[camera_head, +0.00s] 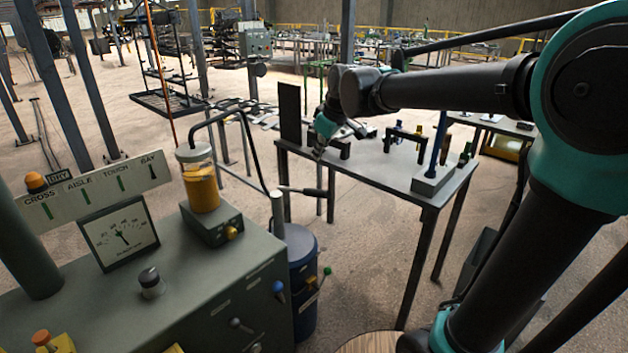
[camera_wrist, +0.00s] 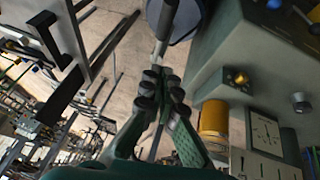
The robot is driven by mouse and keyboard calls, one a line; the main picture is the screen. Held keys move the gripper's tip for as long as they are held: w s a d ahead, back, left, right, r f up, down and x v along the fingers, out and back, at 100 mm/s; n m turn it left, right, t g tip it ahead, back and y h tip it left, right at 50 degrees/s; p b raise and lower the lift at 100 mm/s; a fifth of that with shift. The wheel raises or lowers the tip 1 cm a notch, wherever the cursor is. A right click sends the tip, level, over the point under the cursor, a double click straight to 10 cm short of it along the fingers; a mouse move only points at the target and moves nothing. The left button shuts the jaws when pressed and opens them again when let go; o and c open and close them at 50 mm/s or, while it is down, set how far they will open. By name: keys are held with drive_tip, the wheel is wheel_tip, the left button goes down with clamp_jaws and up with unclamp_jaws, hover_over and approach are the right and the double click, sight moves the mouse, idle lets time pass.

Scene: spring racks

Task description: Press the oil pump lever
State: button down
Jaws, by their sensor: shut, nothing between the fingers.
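A lever with a dark handle (camera_head: 303,191) stands out sideways near the top of a light grey post (camera_head: 278,215) by a blue drum (camera_head: 302,300) in the head view. I cannot tell whether the fingertips touch the rod.
A green-grey cabinet (camera_head: 245,270) on the left bears a jar of yellow oil (camera_head: 201,187), a dial gauge (camera_head: 120,234) and knobs.

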drive_tip(key=shift+f, duration=0.1)
hover_over(316, 191)
drive_tip(key=a, duration=0.2)
wheel_tip(316, 191, down, 8)
drive_tip(key=f, duration=0.1)
drive_tip(key=d+f, duration=0.1)
drive_tip(key=f, duration=0.1)
drive_tip(key=shift+d+f, duration=0.4)
drive_tip(key=shift+f, duration=0.25)
drive_tip(key=shift+f, duration=0.1)
